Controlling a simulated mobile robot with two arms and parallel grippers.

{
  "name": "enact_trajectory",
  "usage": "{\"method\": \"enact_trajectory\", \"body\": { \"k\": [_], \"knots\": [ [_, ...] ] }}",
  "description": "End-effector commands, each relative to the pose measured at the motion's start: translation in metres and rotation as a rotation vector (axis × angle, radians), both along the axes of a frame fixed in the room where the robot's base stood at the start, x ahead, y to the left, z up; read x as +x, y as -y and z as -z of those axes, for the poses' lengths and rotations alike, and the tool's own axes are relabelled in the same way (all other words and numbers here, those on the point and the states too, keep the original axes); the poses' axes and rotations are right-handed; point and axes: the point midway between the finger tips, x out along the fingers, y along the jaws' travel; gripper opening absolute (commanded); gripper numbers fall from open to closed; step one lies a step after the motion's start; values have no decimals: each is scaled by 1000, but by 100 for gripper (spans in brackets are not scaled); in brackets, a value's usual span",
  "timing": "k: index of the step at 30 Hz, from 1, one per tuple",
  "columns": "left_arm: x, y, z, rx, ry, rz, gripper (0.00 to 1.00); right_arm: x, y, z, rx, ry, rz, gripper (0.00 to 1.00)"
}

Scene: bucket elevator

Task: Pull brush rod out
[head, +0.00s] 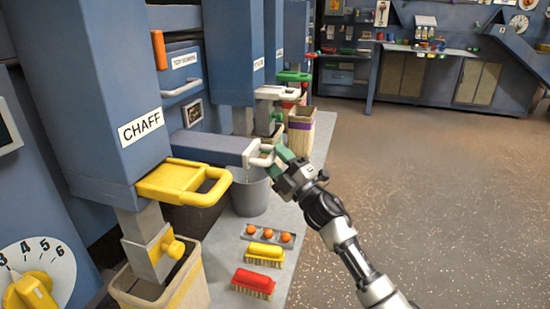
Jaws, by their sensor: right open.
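A grey-blue bar (212,147) sticks out to the right between the machine columns and ends in a white loop handle (262,154). It looks like the brush rod, but no label shows on it. My right gripper (280,157), with green fingers, is open at the outer end of this handle. The fingers overlap the handle's right edge in the picture, and I cannot tell whether they touch it. My left gripper is not in view.
A grey bucket (250,196) stands below the bar. A yellow slide handle (185,182) juts out under the CHAFF column (110,90). A yellow brush (265,254) and a red brush (253,283) lie on the grey strip. The brown floor at right is clear.

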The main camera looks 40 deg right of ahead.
Motion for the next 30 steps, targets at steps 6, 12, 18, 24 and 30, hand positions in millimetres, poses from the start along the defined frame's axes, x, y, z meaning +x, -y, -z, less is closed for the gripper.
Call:
{"method": "enact_trajectory", "body": {
  "k": [6,12,18,24,30],
  "knots": [
    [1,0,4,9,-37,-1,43,-35,8,22,2,-5,1,44],
    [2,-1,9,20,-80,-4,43,-67,16,40,1,-4,1,44],
    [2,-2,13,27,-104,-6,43,-84,20,49,0,-1,2,44],
    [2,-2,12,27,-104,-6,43,-87,20,50,0,0,1,44],
    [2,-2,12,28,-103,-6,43,-86,20,50,0,0,1,44]
  ]
}}
